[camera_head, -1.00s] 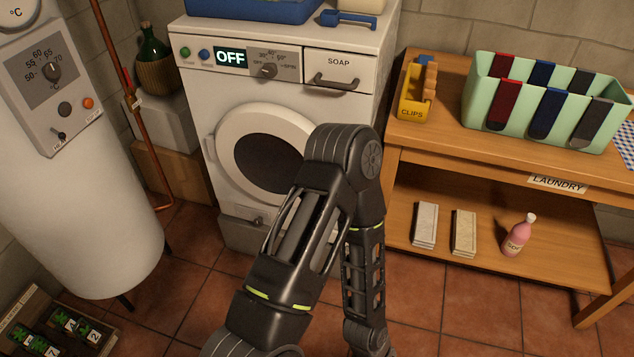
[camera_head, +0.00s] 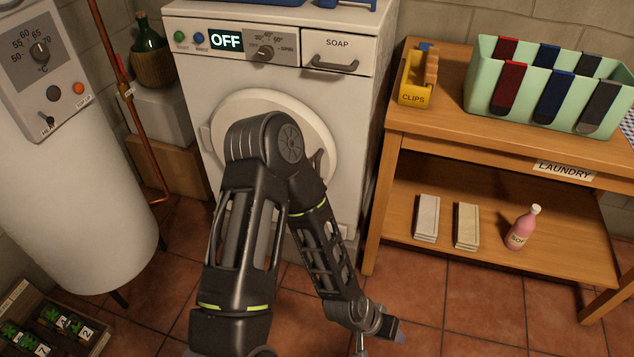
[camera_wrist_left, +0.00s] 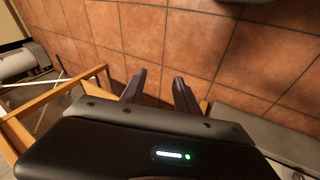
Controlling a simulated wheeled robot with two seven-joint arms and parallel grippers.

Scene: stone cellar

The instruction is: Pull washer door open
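The washer (camera_head: 350,88) stands at the back centre, with its display reading OFF. Its round white door (camera_head: 322,125) looks shut against the front. My left arm's elbow hides most of the door, including the dark glass. A small grey part, perhaps the handle, shows at the door's right edge beside my arm. My left gripper (camera_head: 392,336) is low at the bottom of the head view, right of and well apart from the door. In the left wrist view the left gripper (camera_wrist_left: 159,90) is open and empty, with floor tiles beyond its fingers. My right gripper is not in view.
A wooden laundry table (camera_head: 425,130) stands right of the washer, with a clips box (camera_head: 414,92), a green bin (camera_head: 478,85) and a pink bottle (camera_head: 521,230). A white boiler (camera_head: 75,190) and copper pipe (camera_head: 140,145) are at left. Tiled floor (camera_head: 420,285) is open in front.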

